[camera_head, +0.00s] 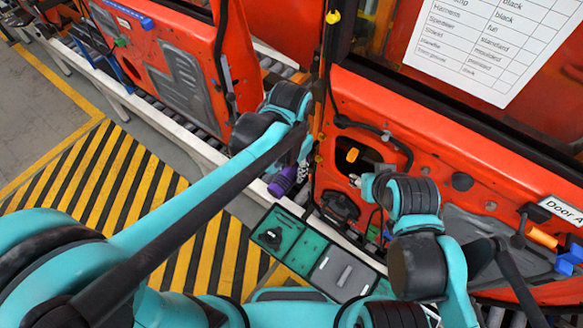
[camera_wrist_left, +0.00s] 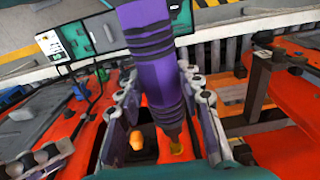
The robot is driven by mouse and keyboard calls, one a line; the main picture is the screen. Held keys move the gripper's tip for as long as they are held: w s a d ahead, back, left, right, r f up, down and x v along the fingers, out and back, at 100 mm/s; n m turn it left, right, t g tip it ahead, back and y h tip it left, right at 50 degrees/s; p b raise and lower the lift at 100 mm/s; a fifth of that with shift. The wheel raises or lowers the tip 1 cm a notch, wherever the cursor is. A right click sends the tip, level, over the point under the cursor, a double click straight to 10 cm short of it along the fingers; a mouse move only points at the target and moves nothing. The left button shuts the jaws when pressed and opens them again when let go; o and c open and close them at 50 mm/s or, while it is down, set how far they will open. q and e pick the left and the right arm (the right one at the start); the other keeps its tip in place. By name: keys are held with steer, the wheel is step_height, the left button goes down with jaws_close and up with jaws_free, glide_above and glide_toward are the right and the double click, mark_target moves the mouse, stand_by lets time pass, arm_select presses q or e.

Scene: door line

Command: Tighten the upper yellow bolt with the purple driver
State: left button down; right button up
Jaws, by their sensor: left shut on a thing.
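The purple driver (camera_head: 282,182) is held in my left gripper (camera_head: 299,172). The left wrist view shows the driver (camera_wrist_left: 152,60) between the two fingers of the left gripper (camera_wrist_left: 158,108), its dark tip pointing at the door. A yellow bolt (camera_wrist_left: 176,146) shows right by the tip there; I cannot tell whether they touch. In the head view small yellow spots (camera_head: 318,158) lie on the red door's edge beside the left gripper. My right gripper (camera_head: 357,181) is in front of the door; its finger gap is unclear.
The red door (camera_head: 450,145) carries a paper sheet (camera_head: 495,38) and hoses. An orange part (camera_head: 352,154) shows in a dark opening. A green and grey tray (camera_head: 310,255) lies below. Another red door (camera_head: 180,50) stands left. Striped floor (camera_head: 100,170) is open at left.

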arm_select(q)
steer(key=shift+s, duration=0.2)
steer(key=shift+w, duration=0.2)
steer(key=shift+w+d+r+b, duration=0.1)
steer(key=shift+w+d+b, duration=0.2)
steer(key=shift+w+d, duration=0.35)
stand_by(2.0)
steer(key=shift+a, duration=0.1)
